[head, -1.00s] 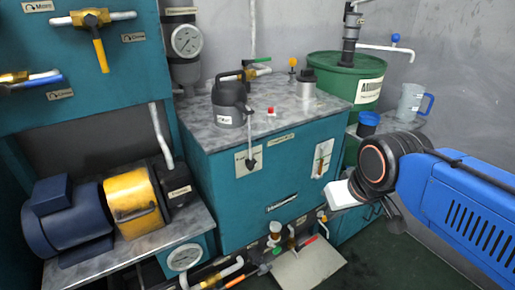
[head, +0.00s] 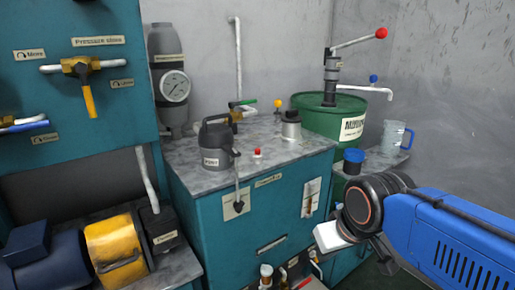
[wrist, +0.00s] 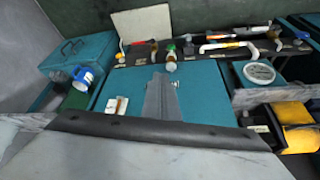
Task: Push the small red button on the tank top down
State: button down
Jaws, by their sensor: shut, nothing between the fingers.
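The small red button (head: 257,153) stands on the grey marbled tank top (head: 215,178) in the head view, just right of the grey oil can. Its top looks clear. The teal tank (head: 270,217) is below. In the head view, the white body at the end of my arm is in front of the tank's right side, lower than the tank top and well right of the button. My gripper (wrist: 161,80) shows in the wrist view as two grey fingers shut together and empty, over the tank's teal front. The button is not visible in the wrist view.
On the tank top are a grey oil can (head: 217,146), a silver cap (head: 291,127) and a green-handled valve (head: 240,106). A green drum (head: 335,115) with a red-knobbed pump lever stands behind.

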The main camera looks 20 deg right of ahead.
jog(key=w+a+r+n+g, duration=0.1)
jog(key=w+r+n, duration=0.5)
jog(key=r, duration=0.4)
jog(key=w+a+r+n+g, duration=0.15)
jog(key=w+r+n, duration=0.25)
jog(key=w+r, duration=0.5)
notch_tip(320, 180, up, 13)
jog(key=n+g, duration=0.2)
jog(key=n, duration=1)
send_over(258, 151)
jog(key=w, duration=0.1)
jog(key=shift+d, duration=0.1)
notch_tip(258, 151, down, 14)
